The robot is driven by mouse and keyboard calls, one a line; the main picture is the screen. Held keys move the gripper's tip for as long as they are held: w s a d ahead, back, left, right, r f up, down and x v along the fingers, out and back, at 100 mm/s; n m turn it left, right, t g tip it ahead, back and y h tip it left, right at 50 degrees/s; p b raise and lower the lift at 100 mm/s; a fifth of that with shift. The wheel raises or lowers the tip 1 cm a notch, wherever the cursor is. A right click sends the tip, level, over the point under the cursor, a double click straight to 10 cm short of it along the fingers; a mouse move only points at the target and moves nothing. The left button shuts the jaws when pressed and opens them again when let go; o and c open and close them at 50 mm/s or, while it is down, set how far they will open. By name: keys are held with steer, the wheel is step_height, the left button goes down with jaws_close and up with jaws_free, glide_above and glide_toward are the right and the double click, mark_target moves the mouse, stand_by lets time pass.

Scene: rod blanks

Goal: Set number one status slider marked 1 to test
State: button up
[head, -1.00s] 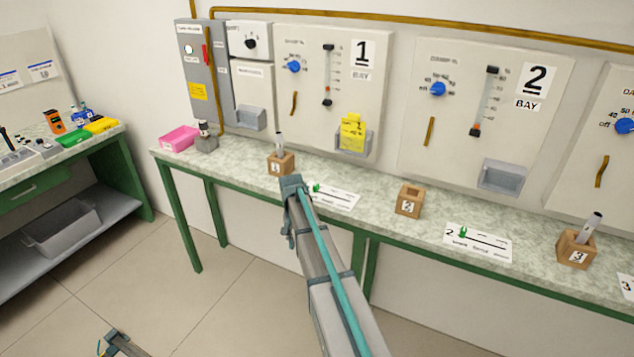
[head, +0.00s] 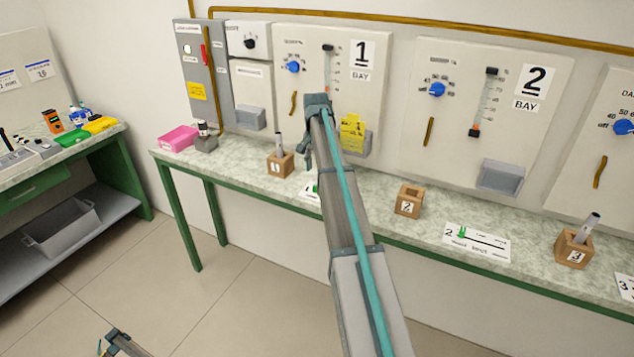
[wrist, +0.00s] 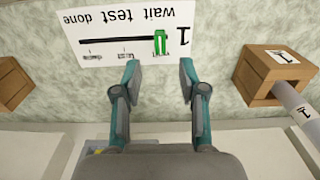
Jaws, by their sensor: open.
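The number 1 status card (wrist: 88,27) lies on the bench and appears upside down in the wrist view. It reads wait test done, with a black slot. Its green slider knob (wrist: 160,41) sits at the slot's end beside the 1, the wait end. In the head view my arm covers most of the card, leaving its left end (head: 306,194) visible. My gripper (wrist: 158,72) is open and empty, its fingertips just short of the knob in the picture and apart from it. Their height above the card is hard to tell.
Wooden block 1 with a rod (head: 281,164) stands left of the card; it is at the right in the wrist view (wrist: 258,80). Block 2 (head: 408,203) and card 2 (head: 490,250) are further right. The bay 1 panel (head: 388,100) rises behind.

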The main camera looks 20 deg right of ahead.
mark_target(316, 184)
steer(key=shift+f+p, duration=0.65)
steer(key=shift+f, duration=2.95)
jaws_close()
